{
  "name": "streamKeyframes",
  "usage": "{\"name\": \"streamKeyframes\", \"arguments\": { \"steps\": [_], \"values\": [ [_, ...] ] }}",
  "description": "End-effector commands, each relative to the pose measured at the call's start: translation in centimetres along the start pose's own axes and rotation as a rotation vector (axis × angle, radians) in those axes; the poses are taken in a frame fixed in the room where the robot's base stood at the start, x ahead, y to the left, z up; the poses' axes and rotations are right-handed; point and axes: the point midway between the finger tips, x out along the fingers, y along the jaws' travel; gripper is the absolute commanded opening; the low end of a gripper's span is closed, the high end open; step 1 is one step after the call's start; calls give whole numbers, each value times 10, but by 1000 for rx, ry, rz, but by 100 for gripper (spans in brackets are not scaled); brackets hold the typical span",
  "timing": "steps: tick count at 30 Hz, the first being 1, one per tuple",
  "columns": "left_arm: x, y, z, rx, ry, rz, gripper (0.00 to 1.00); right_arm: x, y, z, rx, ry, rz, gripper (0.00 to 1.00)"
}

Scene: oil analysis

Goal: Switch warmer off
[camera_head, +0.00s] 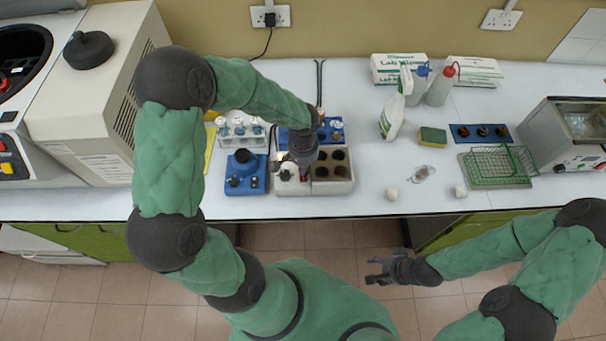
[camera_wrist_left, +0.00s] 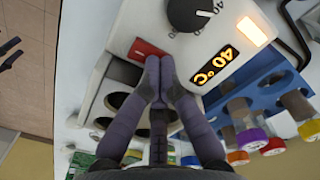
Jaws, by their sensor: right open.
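The warmer (camera_head: 343,187) is a pale block with dark round wells, standing near the bench's front edge. The left wrist view shows its control panel (camera_wrist_left: 140,22) with a black knob (camera_wrist_left: 190,12), a lit orange display (camera_wrist_left: 215,66) reading 40 °C and a glowing lamp (camera_wrist_left: 251,31). A red switch (camera_wrist_left: 143,48) sits on the panel. My left gripper (camera_wrist_left: 160,62) is shut and empty, its fingertips right beside the red switch; contact cannot be told. It also shows over the warmer in the head view (camera_head: 294,168). My right gripper (camera_head: 374,270) is open and empty, in front of the bench.
A blue device (camera_head: 245,180) and a rack of vials (camera_head: 240,132) stand left of the warmer. A blue rack with colour-capped vials (camera_wrist_left: 270,95) is close by. Bottles (camera_head: 394,113), a sponge (camera_head: 433,137) and a green wire basket (camera_head: 497,167) are to the right.

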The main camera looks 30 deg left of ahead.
Motion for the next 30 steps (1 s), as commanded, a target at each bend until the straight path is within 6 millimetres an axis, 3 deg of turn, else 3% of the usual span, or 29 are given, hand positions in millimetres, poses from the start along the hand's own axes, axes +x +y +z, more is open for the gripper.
{"name": "streamKeyframes", "arguments": {
  "steps": [8, 30],
  "values": [
    [0, 0, 1, 0, -2, 1, 0, -1, 0, 0, 0, 0, 0, 58],
    [-51, 0, 0, 0, 1, 0, 0, -34, -12, 1, 0, 0, 0, 58]
  ]
}}
